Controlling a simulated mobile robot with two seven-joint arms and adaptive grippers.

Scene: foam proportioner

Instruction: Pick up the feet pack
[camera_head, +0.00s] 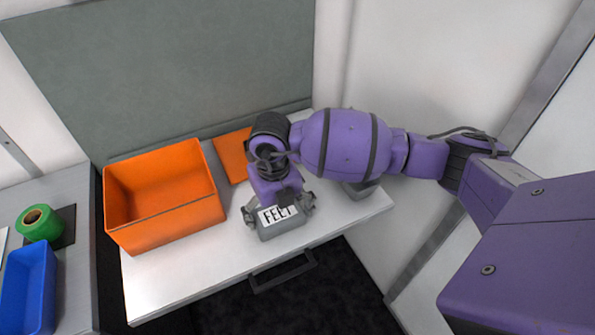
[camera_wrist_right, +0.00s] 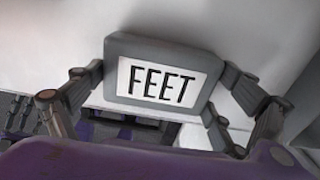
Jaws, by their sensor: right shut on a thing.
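The feet pack (camera_head: 279,220) is a small grey block with a white label at the front of the white table. In the right wrist view the pack (camera_wrist_right: 162,108) shows its label, which reads FEET, between the two fingers. My right gripper (camera_head: 279,211) comes down over the pack and is shut on it, one finger at each side. Whether the pack touches the table is hard to tell. My left gripper is not in view.
An open orange bin (camera_head: 165,222) stands left of the pack on the white table (camera_head: 160,285). A flat orange piece (camera_head: 232,155) lies behind. A grey object (camera_head: 360,189) is partly hidden under my right arm. At far left are a green roll (camera_head: 38,230) and a blue bin (camera_head: 28,290).

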